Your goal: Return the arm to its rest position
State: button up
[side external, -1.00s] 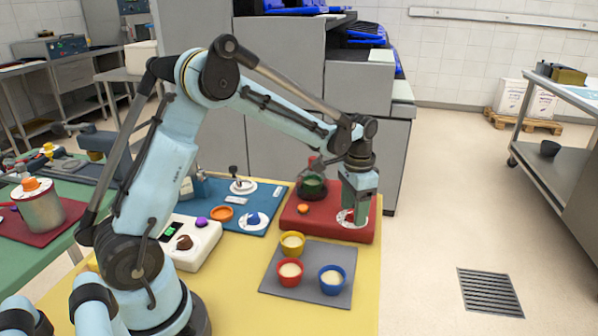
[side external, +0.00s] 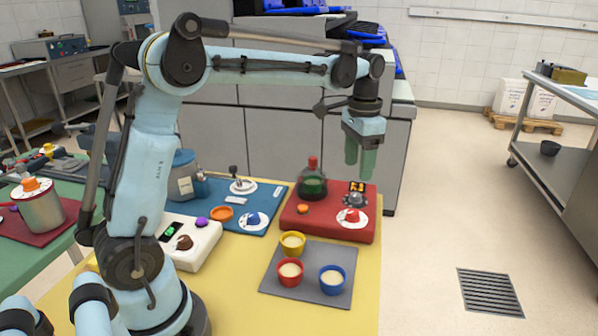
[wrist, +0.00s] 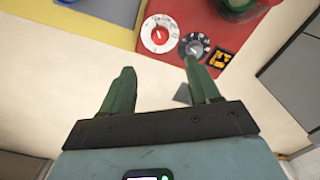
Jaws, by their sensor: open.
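My gripper (side external: 361,162) hangs from my raised arm above the right end of the yellow table, pointing down. Its two green fingers are apart with nothing between them; the wrist view also shows the open fingers (wrist: 160,90). Below it is a red station (side external: 325,222) with a white dial that has a red knob (side external: 352,216), a dark knob (side external: 355,199) and a small orange display (side external: 357,186). The fingers are clear of the station. In the wrist view the red-knobbed dial (wrist: 159,34) lies beyond the fingertips.
A flask with green contents (side external: 313,184) stands on the red station's back left. A grey mat (side external: 310,285) holds red, yellow and blue cups. A blue station (side external: 262,197) and a white box (side external: 195,245) sit further left. Grey oven cabinets (side external: 285,140) rise behind.

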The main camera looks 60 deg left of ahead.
jog(key=s+d+f+n+t, duration=0.1)
jog(key=s+d+t, duration=0.2)
jog(key=s, duration=0.5)
jog(key=s+d+f+n+t, duration=0.1)
jog(key=s+d+t, duration=0.2)
jog(key=s, duration=0.5)
jog(key=shift+f+n+t, duration=0.3)
jog(key=shift+f+t, duration=0.05)
jog(key=shift+t, duration=0.25)
jog(key=shift+r, duration=0.1)
